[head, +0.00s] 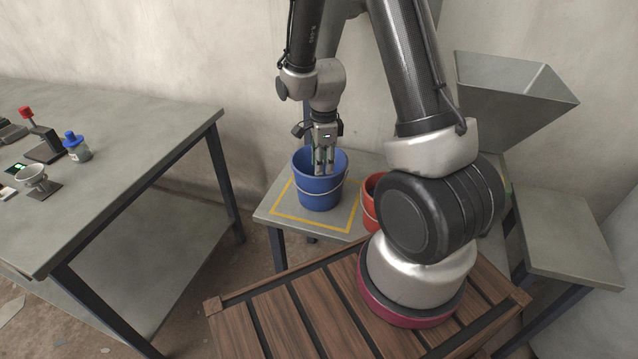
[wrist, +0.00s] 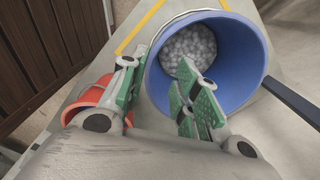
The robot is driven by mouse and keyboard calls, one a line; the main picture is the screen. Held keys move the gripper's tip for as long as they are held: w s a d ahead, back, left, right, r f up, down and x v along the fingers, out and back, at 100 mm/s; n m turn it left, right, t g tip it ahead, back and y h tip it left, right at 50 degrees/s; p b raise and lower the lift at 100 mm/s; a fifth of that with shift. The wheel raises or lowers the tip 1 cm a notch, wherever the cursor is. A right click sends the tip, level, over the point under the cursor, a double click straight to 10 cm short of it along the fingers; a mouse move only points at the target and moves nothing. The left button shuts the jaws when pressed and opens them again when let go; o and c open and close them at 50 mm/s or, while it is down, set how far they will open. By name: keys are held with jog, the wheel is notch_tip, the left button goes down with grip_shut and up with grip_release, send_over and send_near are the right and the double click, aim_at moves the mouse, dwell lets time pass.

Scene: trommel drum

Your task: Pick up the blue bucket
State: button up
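The blue bucket (head: 320,194) stands upright on a small grey table inside a yellow outline. In the wrist view the blue bucket (wrist: 238,52) shows its open top, with many pale round balls (wrist: 188,45) at the bottom. My gripper (head: 324,171) points down at the bucket's mouth. In the wrist view my gripper (wrist: 157,66) is open, its green-padded fingers apart. The bucket's near rim shows between them, one finger over the opening and the other on the outer side. Whether either finger touches the wall I cannot tell.
A red bucket (head: 370,203) stands close to the right of the blue one, partly hidden by my arm. A grey hopper (head: 515,95) is at the back right. A larger workbench (head: 120,130) with small items stands at left. A wall is behind.

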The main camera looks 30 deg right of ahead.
aim_at(321, 185)
jog(key=shift+m, duration=0.7)
notch_tip(321, 185, down, 11)
jog(key=shift+w+a+r, duration=0.1)
jog(key=shift+a+r, duration=0.05)
jog(key=shift+r, duration=0.05)
jog(key=shift+c, duration=0.5)
grip_shut()
